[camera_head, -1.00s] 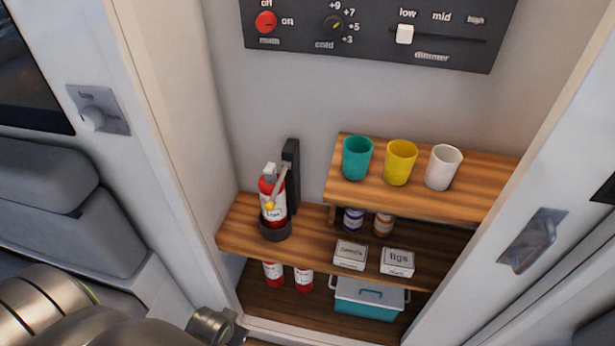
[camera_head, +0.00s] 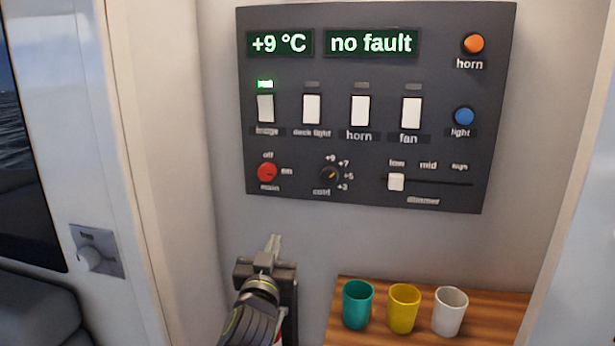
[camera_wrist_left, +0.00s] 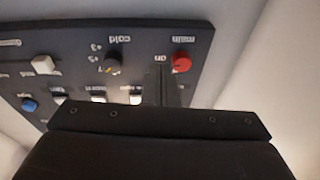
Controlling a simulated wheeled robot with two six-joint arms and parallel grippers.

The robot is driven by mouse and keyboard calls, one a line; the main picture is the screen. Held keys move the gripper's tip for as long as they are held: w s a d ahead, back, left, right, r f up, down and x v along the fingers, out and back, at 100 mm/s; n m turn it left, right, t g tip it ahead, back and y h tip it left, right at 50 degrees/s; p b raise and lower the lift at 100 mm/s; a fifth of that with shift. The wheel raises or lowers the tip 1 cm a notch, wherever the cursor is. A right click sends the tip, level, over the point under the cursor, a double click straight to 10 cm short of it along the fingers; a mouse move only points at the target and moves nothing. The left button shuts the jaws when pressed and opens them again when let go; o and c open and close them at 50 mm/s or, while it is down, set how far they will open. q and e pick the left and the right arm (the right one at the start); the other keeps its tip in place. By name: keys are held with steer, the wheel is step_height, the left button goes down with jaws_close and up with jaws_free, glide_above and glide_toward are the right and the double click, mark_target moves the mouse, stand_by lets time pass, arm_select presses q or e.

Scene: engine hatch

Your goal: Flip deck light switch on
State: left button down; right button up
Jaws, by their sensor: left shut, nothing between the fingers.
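The deck light switch (camera_head: 312,109) is a white rocker on the dark control panel (camera_head: 440,140), second from the left in its row. The small lamp above it is dark. My left gripper (camera_head: 273,243) is shut and empty, below the panel's lower left edge and pointing up towards it. In the left wrist view the panel appears upside down, with the shut fingers (camera_wrist_left: 165,85) in front of it near the red main knob (camera_wrist_left: 182,61). Part of the switch row is hidden there behind the gripper body. My right gripper is not in view.
Other rockers flank the switch: one on the left (camera_head: 265,108) with a lit green lamp, horn (camera_head: 360,110) and fan (camera_head: 411,112). A cold knob (camera_head: 330,175) and dimmer slider (camera_head: 396,182) sit below. Teal (camera_head: 357,304), yellow (camera_head: 403,307) and white (camera_head: 449,311) cups stand on a shelf.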

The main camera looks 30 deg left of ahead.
mark_target(311, 115)
arm_select(q)
steer(key=w+d+r+t, duration=0.1)
steer(key=r+t, duration=0.2)
steer(key=r, duration=0.5)
steer(key=w+d+r+m+t, duration=0.1)
steer(key=d+r+t, duration=0.1)
steer(key=r, duration=0.6)
steer(key=shift+w+d+t+h, duration=0.2)
steer(key=shift+w+t+h, duration=0.2)
steer(key=shift+w+r, duration=0.1)
steer(key=shift+r, duration=0.1)
steer(key=p+x, duration=0.1)
steer(key=x, duration=0.3)
steer(key=f+p+x, duration=0.1)
steer(key=p+x, duration=0.1)
steer(key=x, duration=0.2)
steer(key=w+p+x, duration=0.1)
steer(key=x, duration=0.2)
steer(key=shift+w+a+f, duration=0.15)
steer(key=shift+w+a, duration=0.15)
steer(key=shift+w, duration=0.15)
steer(key=shift+w+a+f, duration=0.1)
steer(key=shift+w, duration=0.45)
